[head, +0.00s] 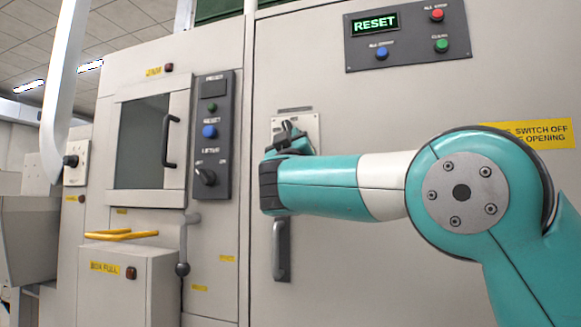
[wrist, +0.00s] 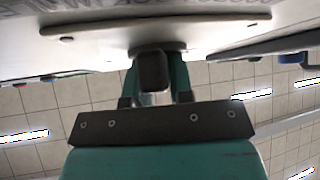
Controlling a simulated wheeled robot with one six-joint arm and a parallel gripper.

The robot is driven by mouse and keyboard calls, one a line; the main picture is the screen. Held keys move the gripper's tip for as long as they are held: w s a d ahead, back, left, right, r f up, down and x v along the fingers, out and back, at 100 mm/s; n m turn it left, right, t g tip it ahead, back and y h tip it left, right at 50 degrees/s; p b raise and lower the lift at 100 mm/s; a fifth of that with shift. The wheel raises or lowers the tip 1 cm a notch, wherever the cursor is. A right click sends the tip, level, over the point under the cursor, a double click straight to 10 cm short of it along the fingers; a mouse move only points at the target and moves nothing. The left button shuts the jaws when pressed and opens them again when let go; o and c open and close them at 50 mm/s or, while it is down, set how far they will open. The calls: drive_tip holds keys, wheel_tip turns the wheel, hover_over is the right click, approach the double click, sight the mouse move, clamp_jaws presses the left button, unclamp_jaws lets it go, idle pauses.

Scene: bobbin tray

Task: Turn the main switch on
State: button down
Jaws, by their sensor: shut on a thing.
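The main switch is a dark rotary handle on a pale metal plate (head: 308,125) on the large cabinet door. My gripper (head: 288,140) is at this plate, and the arm reaches in from the right in the head view. In the wrist view the dark handle (wrist: 151,68) sits between the two teal fingers of my gripper (wrist: 153,88), which are shut on it. The fingers and wrist hide part of the handle in the head view, and I cannot read its position or the markings on the plate.
A dark vertical door handle (head: 280,250) is just below my wrist. A lit RESET display panel (head: 407,35) with several buttons is at upper right. A control strip (head: 211,135) and a windowed door (head: 142,140) stand left. Another knob (head: 70,161) is far left.

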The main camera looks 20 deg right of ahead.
drive_tip(key=shift+w+a+f+m+g+h+b, duration=0.1)
drive_tip(key=shift+m+g+h+b, duration=0.6)
drive_tip(key=shift+m+h, duration=1.25)
drive_tip(key=shift+a+m+g+h+b, duration=0.1)
drive_tip(key=shift+m+g+h+b, duration=0.3)
drive_tip(key=shift+m+g+h, duration=1.05)
drive_tip(key=shift+m+t+h, duration=0.4)
drive_tip(key=shift+m+t, duration=0.05)
drive_tip(key=shift+m, duration=0.65)
drive_tip(key=c, duration=1)
unclamp_jaws()
drive_tip(key=b+v, duration=0.9)
drive_tip(key=v, duration=0.8)
drive_tip(key=shift+b, duration=0.3)
drive_tip(key=shift+f, duration=0.1)
